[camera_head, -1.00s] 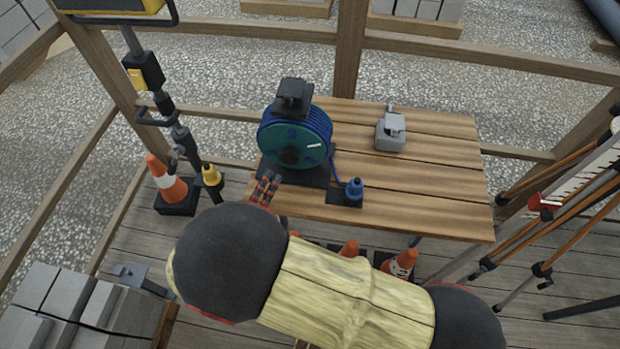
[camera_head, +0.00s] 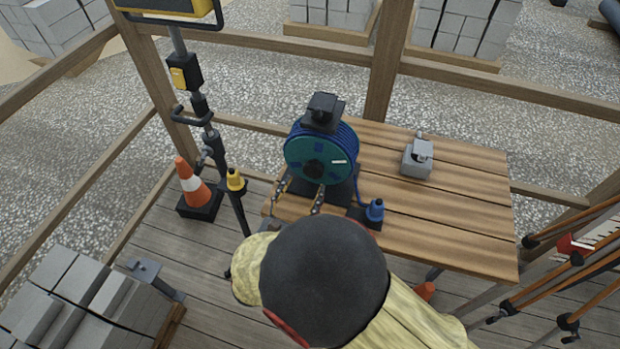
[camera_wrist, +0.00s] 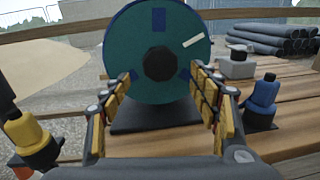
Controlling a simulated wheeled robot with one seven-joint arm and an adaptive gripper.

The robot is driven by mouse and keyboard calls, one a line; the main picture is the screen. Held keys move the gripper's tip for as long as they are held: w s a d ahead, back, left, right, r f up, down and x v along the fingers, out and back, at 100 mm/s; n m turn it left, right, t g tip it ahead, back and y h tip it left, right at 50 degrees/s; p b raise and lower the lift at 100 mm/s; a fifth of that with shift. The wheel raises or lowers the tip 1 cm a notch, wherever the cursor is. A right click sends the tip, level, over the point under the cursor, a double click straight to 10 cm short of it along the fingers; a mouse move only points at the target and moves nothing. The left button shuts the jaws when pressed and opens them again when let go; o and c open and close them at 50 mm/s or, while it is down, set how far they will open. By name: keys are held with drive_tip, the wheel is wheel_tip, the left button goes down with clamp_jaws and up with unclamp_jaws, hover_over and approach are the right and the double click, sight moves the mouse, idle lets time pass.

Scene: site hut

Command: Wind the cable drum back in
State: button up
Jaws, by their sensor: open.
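The cable drum (camera_head: 320,153), a teal disc with a dark hub and blue cable wound behind it, stands upright on a black base on the wooden table (camera_head: 450,220). A white bar handle (camera_wrist: 193,41) sits on its face, right of and above the hub in the wrist view. A blue connector (camera_head: 375,211) stands at the table's front, with blue cable running from the drum. My gripper (camera_head: 298,196) is open and empty in front of the drum's lower face. In the wrist view its fingers (camera_wrist: 163,92) flank the hub, apart from the handle.
A grey box (camera_head: 416,160) stands on the table to the right. A yellow-topped post (camera_head: 235,182) and a traffic cone (camera_head: 192,185) are left of the table. Tripods (camera_head: 570,265) stand at the right. The table's right half is mostly clear.

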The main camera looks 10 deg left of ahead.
sight(311, 173)
drive_tip(key=shift+w+d+b, duration=0.2)
drive_tip(key=shift+w+b, duration=0.1)
drive_tip(key=shift+w, duration=0.9)
drive_tip(key=shift+w+d+b, duration=0.15)
drive_tip(key=shift+w+b, duration=0.1)
drive_tip(key=shift+w, duration=0.9)
drive_tip(key=c, duration=0.4)
clamp_jaws()
